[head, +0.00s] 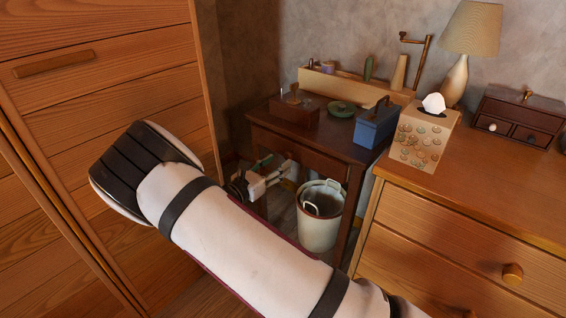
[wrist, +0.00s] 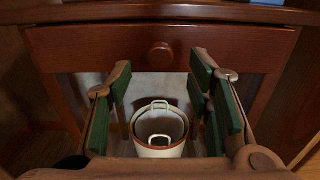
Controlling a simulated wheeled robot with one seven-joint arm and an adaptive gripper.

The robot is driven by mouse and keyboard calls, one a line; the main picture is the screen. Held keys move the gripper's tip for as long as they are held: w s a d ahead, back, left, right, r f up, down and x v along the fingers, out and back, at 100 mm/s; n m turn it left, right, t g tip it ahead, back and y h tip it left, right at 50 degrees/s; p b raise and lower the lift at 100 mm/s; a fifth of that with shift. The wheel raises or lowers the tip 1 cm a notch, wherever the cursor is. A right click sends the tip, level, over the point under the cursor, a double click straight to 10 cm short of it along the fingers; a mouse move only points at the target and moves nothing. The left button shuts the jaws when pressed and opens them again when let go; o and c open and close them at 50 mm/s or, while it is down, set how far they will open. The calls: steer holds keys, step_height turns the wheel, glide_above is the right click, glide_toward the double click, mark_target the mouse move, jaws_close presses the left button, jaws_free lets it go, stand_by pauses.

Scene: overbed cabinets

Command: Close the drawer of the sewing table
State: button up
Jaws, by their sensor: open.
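The sewing table (head: 335,133) is dark brown wood and stands in the corner in the head view. Its drawer (wrist: 100,45) spans the wrist view below the tabletop edge, with a round wooden knob (wrist: 161,53) in its middle. How far the drawer stands out from the table is hard to tell. My gripper (wrist: 163,75) is open and empty, with its green-padded fingers to the left and right of the knob and lower in the picture. In the head view my gripper (head: 264,178) is in front of the table, below the drawer front, partly hidden by my arm.
A cream bucket (head: 319,222) stands under the table; it also shows between my fingers in the wrist view (wrist: 158,130). A blue box (head: 376,124) and a wooden box (head: 294,110) stand on the tabletop. A dresser (head: 460,230) is at right, a wooden cabinet (head: 110,90) at left.

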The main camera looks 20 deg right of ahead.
mark_target(287, 157)
steer(key=shift+b+x, duration=0.3)
steer(key=shift+x, duration=1.65)
steer(key=shift+c, duration=0.6)
jaws_close()
